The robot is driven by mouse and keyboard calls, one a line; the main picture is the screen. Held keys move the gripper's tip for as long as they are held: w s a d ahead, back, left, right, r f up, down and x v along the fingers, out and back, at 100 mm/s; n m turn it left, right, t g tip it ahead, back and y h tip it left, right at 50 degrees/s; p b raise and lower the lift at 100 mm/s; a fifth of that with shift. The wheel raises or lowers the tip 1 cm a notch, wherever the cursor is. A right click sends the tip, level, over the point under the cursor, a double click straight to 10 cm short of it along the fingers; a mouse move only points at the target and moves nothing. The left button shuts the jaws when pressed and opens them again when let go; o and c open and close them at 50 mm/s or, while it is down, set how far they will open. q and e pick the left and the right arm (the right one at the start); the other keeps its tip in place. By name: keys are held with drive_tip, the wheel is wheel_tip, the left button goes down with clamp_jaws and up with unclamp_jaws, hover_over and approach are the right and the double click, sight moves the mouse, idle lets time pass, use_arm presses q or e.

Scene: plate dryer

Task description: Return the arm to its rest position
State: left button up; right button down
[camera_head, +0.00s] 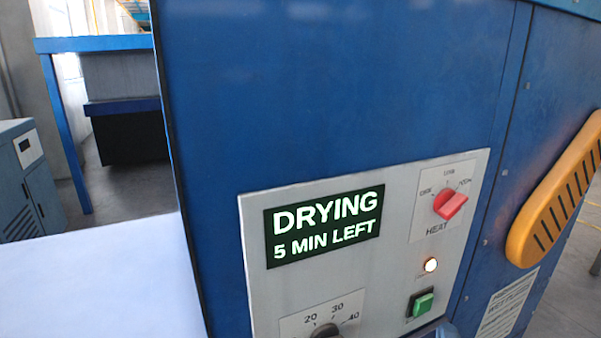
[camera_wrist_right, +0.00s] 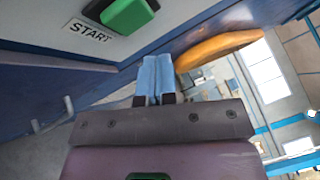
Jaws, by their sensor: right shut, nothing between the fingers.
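My right gripper (camera_wrist_right: 155,62) shows in the right wrist view with its two light blue fingers side by side, shut and empty. The green START button (camera_wrist_right: 128,14) is at the top of that view, beyond and left of the fingertips, with a visible gap between them in the picture. In the head view only a small blue tip of my right gripper (camera_head: 441,330) shows at the bottom edge, just below the green button (camera_head: 422,305). My left gripper is not in view.
The blue dryer (camera_head: 340,90) fills the middle. Its grey panel (camera_head: 400,190) has a lit display (camera_head: 325,226) reading "DRYING 5 MIN LEFT", a red heat knob (camera_head: 450,203), a glowing lamp (camera_head: 431,265) and a dial (camera_head: 326,330). An orange handle (camera_head: 555,190) sticks out at right.

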drive_tip(key=s+a+f+n+g+y, duration=0.1)
drive_tip(key=s+a+f+n+y, duration=0.15)
drive_tip(key=n, duration=0.75)
drive_tip(key=s+a+f+n+g+y, duration=0.1)
drive_tip(key=a+f+n+y, duration=0.25)
drive_tip(key=n, duration=0.55)
drive_tip(key=s+d+f+n+g, duration=0.1)
drive_tip(key=s+f+n+g, duration=0.1)
drive_tip(key=s+f, duration=0.3)
drive_tip(key=s+d+f+n+g, duration=0.2)
drive_tip(key=s+f+n, duration=0.3)
drive_tip(key=s, duration=0.4)
drive_tip(key=shift+s+f+g+h, duration=0.2)
drive_tip(key=shift+s+g+h, duration=0.2)
drive_tip(key=shift+g, duration=0.1)
